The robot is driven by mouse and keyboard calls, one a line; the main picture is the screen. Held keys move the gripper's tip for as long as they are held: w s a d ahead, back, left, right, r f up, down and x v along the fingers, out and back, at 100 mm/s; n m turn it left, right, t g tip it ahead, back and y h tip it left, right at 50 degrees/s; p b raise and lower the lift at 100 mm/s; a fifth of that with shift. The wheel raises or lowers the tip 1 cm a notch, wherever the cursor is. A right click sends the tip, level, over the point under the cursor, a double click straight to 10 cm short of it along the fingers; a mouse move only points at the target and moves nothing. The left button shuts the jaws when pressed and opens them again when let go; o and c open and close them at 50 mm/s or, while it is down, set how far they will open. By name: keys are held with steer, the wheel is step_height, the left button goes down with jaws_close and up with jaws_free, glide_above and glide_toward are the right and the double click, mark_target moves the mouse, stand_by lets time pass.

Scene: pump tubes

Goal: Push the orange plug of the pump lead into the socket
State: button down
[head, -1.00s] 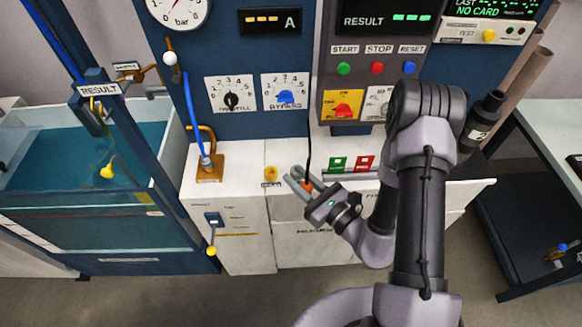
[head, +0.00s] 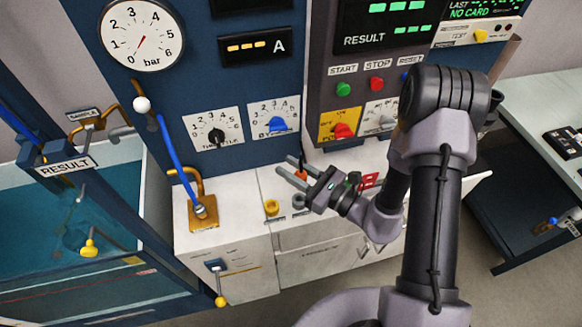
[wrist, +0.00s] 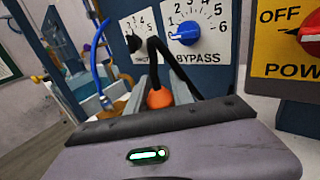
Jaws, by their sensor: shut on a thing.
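My gripper (head: 291,174) is above the white bench top and shut on the orange plug (head: 301,175). In the wrist view the plug (wrist: 159,98) sits between the two fingers, with the black lead (wrist: 152,55) rising from it and bending over to the right. A yellow round fitting (head: 271,207) and a grey ring-shaped fitting (head: 299,202) are on the bench below the gripper. I cannot tell which of these is the socket. The plug is apart from both. The plug's lower end is hidden in the wrist view.
A brass block (head: 203,219) with a blue hose stands left on the bench. The panel behind carries the blue bypass knob (head: 278,124) and red power switch (head: 343,131). Red cards (head: 369,180) lie right of the gripper. A water tank (head: 60,235) is at far left.

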steer(key=shift+f+b, duration=1.85)
steer(key=shift+f, duration=0.5)
steer(key=shift+f+b, duration=0.1)
steer(key=shift+b, duration=0.3)
steer(key=shift+f+b, duration=0.35)
steer(key=shift+f+b, duration=1.35)
steer(key=shift+f, duration=0.1)
steer(key=c, duration=1)
jaws_free()
steer(key=shift+c, duration=0.2)
steer(key=p+v, duration=0.3)
steer(key=v, duration=1.4)
steer(key=shift+p, duration=0.3)
